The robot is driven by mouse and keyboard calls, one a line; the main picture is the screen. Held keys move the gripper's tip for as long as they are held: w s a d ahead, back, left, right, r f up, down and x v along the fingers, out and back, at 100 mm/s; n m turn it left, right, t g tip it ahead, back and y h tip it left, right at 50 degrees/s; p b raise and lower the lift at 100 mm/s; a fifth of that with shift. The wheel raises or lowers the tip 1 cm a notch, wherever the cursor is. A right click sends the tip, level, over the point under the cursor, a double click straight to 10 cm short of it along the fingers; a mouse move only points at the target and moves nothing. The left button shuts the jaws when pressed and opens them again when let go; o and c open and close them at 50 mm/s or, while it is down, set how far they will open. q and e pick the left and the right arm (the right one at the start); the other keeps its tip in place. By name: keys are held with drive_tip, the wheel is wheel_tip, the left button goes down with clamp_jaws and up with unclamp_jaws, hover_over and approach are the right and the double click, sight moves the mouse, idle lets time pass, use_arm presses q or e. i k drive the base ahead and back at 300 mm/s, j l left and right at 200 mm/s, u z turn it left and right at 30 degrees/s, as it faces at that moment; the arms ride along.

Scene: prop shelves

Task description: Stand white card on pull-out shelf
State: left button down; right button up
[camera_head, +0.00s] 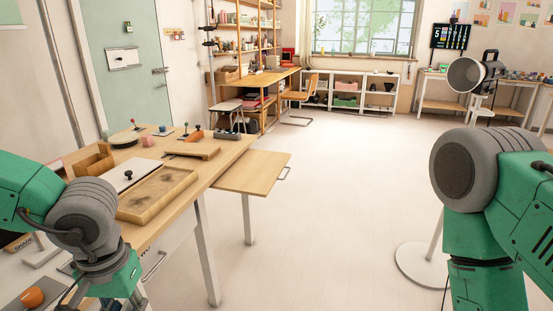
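The pull-out shelf (240,178) is a flat wooden board extended from the right side of the workbench, with a metal handle at its outer edge; it is bare. A flat white panel with a black knob (122,170) lies on the bench, next to a shallow wooden tray. I cannot tell whether this panel is the white card; no other clear white card shows on the bench. My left gripper (136,301) is low at the bottom left, beside the bench front, mostly cut off by the frame edge. My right arm hangs at the right, and its gripper is out of view.
The shallow wooden tray (150,212), a wooden box (92,160) and small props crowd the bench. An orange round item (32,297) is at the lower left. A lamp stand (418,262) stands on the floor at right. The floor beyond the pull-out shelf is clear.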

sight(257, 168)
drive_tip(key=i+z, duration=0.15)
drive_tip(key=i, duration=0.4)
drive_tip(key=i+j+z, duration=0.2)
drive_tip(key=i, duration=0.35)
drive_tip(key=i+j+z, duration=0.15)
drive_tip(key=i, duration=0.4)
